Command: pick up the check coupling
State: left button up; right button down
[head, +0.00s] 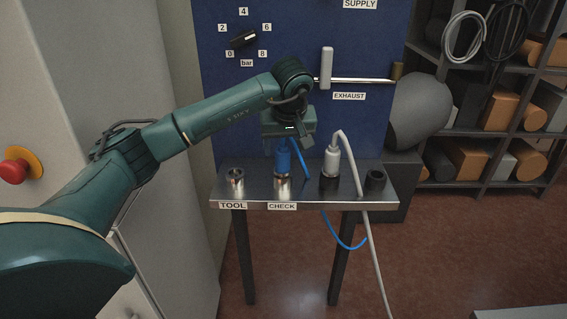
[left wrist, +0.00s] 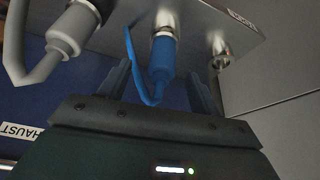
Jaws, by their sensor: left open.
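The blue check coupling (head: 283,160) stands upright in the metal socket above the CHECK label (head: 282,206) on the steel shelf. A thin blue hose runs from it. My left gripper (head: 288,140) is at its upper end. In the left wrist view the blue coupling (left wrist: 161,60) lies between the two spread fingers of the left gripper (left wrist: 158,72), with gaps on both sides. The gripper is open and holds nothing. My right gripper is not in view.
A white coupling (head: 331,160) with a grey hose stands close to the right on the shelf (head: 350,196). An empty metal socket (head: 235,181) is at the left, an empty dark holder (head: 375,181) at the right. A blue panel (head: 220,100) rises behind.

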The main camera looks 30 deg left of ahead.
aim_at(282, 160)
pick_arm(q)
jog(key=shift+w+a+f, duration=0.15)
jog(key=shift+w+f, duration=0.05)
jog(key=shift+f, duration=0.5)
jog(key=x, duration=0.1)
jog(key=p+x, duration=0.1)
jog(key=x, duration=0.2)
jog(key=shift+a, duration=0.3)
jog(key=shift+w+a+f, duration=0.1)
jog(key=shift+w+f, duration=0.05)
jog(key=shift+f, duration=0.35)
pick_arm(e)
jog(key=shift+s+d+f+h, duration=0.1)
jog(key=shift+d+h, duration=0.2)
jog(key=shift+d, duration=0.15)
pick_arm(q)
jog(key=shift+c, duration=0.5)
jog(key=c, duration=1)
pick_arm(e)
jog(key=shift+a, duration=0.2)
